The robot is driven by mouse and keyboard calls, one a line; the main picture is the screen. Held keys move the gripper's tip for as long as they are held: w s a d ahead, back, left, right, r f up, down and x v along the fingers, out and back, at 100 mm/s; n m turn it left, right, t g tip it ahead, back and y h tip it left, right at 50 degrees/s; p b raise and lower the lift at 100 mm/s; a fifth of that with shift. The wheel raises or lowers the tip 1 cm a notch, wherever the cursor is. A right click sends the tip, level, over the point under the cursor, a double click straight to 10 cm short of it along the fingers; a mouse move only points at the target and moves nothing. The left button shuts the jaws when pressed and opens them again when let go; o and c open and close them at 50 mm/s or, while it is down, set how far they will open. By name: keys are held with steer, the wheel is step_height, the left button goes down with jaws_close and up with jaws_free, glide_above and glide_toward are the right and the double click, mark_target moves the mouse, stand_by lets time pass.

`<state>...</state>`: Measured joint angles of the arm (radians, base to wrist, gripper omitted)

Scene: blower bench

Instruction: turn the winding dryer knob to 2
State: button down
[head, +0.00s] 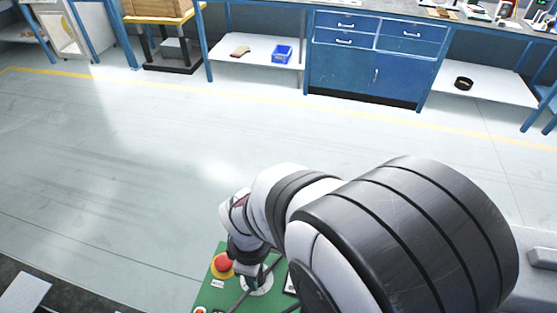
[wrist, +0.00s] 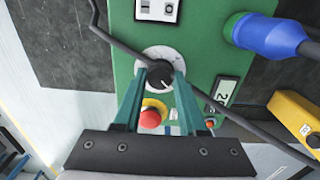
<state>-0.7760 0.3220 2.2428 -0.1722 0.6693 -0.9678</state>
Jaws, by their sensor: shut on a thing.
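The winding dryer knob (wrist: 158,83) is black and round, on a white dial (wrist: 158,52) with dark marks, set in a green panel (wrist: 195,50). My gripper (wrist: 160,72) has one green finger on each side of the knob and is shut on it. The fingers cover parts of the dial, and I cannot read the number the knob points at. In the head view, my gripper (head: 252,278) reaches down to the white dial (head: 262,286) on the green panel (head: 208,287). My arm hides much of the panel there.
A red button (wrist: 151,117) on a yellow base sits close to the knob. A dark cable (wrist: 106,37) crosses the panel. Blue cabinets (head: 370,62) stand far back across open floor.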

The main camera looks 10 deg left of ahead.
steer(key=shift+c, duration=2.3)
jaws_free()
step_height(320, 180, up, 16)
steer(key=s+d+f+m+y, duration=0.1)
steer(key=s+d+m, duration=0.3)
steer(key=d+m, duration=0.5)
steer(key=s+d+f+m, duration=0.2)
steer(key=s+d+m, duration=0.2)
steer(key=d+m, duration=0.4)
steer(key=m, duration=0.6)
steer(key=shift+s+d+f+m+y, duration=0.2)
steer(key=shift+s+d+m+y, duration=0.1)
steer(key=shift+s+d+y, duration=0.1)
